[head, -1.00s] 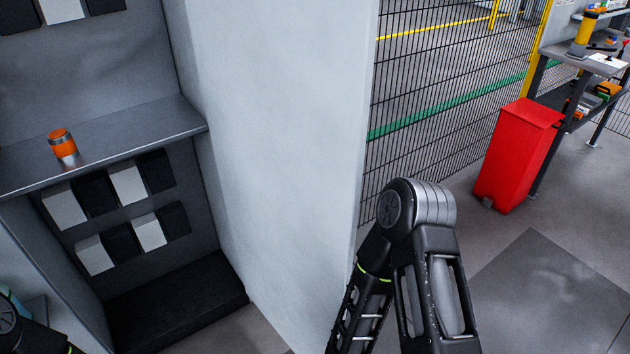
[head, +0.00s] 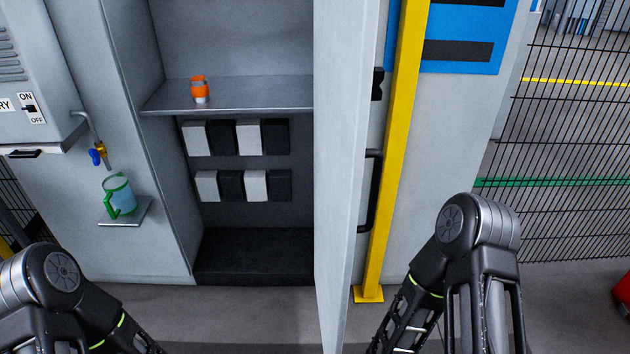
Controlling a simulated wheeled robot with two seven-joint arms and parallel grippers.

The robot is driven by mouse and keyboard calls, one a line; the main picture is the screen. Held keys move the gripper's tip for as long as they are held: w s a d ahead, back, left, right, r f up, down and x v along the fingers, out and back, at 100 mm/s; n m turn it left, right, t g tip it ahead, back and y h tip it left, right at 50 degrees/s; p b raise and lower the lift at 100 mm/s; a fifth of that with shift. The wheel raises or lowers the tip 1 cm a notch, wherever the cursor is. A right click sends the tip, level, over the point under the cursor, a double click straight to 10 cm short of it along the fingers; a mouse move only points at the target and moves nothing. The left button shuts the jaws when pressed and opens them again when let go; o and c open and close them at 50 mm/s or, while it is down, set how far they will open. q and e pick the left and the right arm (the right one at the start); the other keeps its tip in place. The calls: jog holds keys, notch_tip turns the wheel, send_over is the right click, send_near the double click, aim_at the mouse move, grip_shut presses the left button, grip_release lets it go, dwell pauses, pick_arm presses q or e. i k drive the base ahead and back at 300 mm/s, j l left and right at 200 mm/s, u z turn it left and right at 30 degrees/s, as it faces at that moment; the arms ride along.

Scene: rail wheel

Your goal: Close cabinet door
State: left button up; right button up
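The cabinet (head: 255,220) stands open in front of me in the head view. Its pale grey door (head: 340,180) stands swung out toward me on the right side, seen nearly edge-on. A dark bar handle (head: 369,190) shows on the door's right-hand face. Inside, an orange and silver can (head: 199,90) stands on the shelf (head: 240,95), above white and black blocks. My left arm shows at the lower left and my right arm at the lower right, right of the door. Both grippers are below the picture's edge.
A yellow post (head: 397,150) stands just right of the door handle. On the left, a green-handled jug (head: 119,195) sits on a small ledge under a tap (head: 99,153). A mesh fence (head: 570,150) is at the right. Grey floor (head: 240,310) is clear in front of the cabinet.

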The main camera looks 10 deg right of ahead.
aim_at(345, 32)
jog(key=i+l, duration=0.1)
jog(key=l, duration=0.3)
jog(key=i+l+u, duration=0.15)
jog(key=l, duration=0.25)
jog(key=i+l, duration=0.1)
jog(key=l, duration=0.3)
jog(key=u, duration=0.05)
